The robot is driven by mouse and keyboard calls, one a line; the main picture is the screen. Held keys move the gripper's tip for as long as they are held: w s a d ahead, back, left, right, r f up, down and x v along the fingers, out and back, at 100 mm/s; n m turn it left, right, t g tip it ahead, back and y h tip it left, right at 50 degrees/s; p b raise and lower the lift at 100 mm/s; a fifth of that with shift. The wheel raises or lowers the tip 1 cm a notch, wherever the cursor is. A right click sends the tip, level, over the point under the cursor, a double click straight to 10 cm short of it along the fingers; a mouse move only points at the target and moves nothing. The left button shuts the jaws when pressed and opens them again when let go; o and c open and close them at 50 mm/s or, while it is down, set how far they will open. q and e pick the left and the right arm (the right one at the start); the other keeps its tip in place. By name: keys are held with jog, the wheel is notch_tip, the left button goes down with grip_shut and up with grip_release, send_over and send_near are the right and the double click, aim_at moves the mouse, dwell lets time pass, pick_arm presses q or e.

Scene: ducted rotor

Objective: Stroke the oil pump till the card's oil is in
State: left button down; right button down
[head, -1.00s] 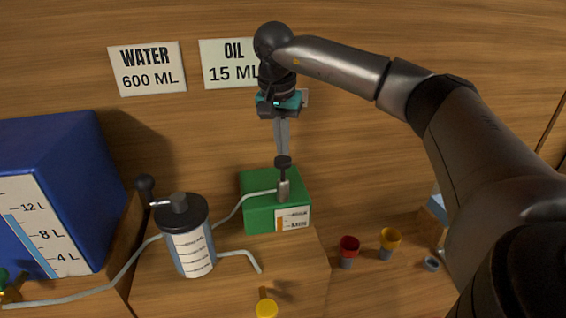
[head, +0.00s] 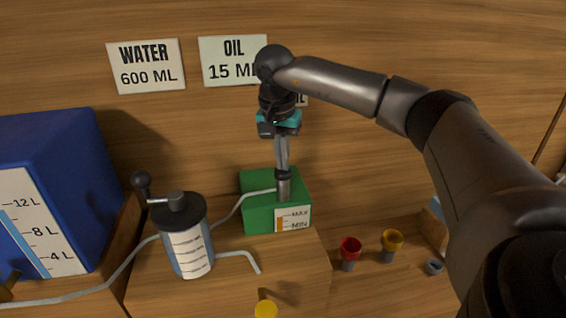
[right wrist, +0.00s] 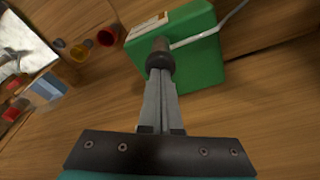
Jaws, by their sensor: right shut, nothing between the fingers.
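The green oil box (head: 258,215) stands on a wooden block, with a MAX/MIN gauge (head: 293,219) on its front showing an orange level. Its pump (head: 284,187) rises from the top, the dark knob low on the metal body. My right gripper (head: 283,167) points straight down with shut, empty fingers, tips at the knob. In the right wrist view the shut fingers (right wrist: 161,75) meet the dark pump knob (right wrist: 160,57). The oil card (head: 233,60) on the wall reads 15 ML, its right end partly hidden by my arm. My left gripper is not in view.
A cylinder with a crank and scale (head: 189,245) stands left of the green box, joined by a pale tube. A blue water tank (head: 50,190) is at far left. Red (head: 350,248) and yellow (head: 391,240) cups are at right. The water card (head: 146,66) reads 600 ML.

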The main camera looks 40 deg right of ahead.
jog(key=shift+r, duration=0.1)
jog(key=p+v, duration=0.4)
jog(key=p, duration=0.1)
jog(key=shift+w+d+r, duration=0.15)
jog(key=shift+d+r, duration=0.2)
jog(key=shift+r, duration=0.15)
jog(key=shift+f, duration=0.15)
dwell(0.3)
jog(key=shift+s+a+b+x, duration=0.15)
jog(key=shift+b+x, duration=0.35)
jog(key=shift+x, duration=0.3)
jog(key=shift+a+b+x, duration=0.1)
jog(key=shift+b+x, duration=0.35)
jog(key=shift+x, duration=0.3)
jog(key=shift+s+a+b+x, duration=0.15)
jog(key=shift+b+x, duration=0.35)
jog(key=shift+x, duration=0.3)
jog(key=shift+f, duration=0.1)
jog(key=shift+r+p, duration=0.75)
jog(key=shift+d+p+v, duration=0.15)
jog(key=shift+p+v, duration=0.7)
jog(key=shift+v, duration=0.05)
jog(key=shift+d+p+v, duration=0.15)
jog(key=shift+p+v, duration=0.65)
jog(key=shift+v, duration=0.05)
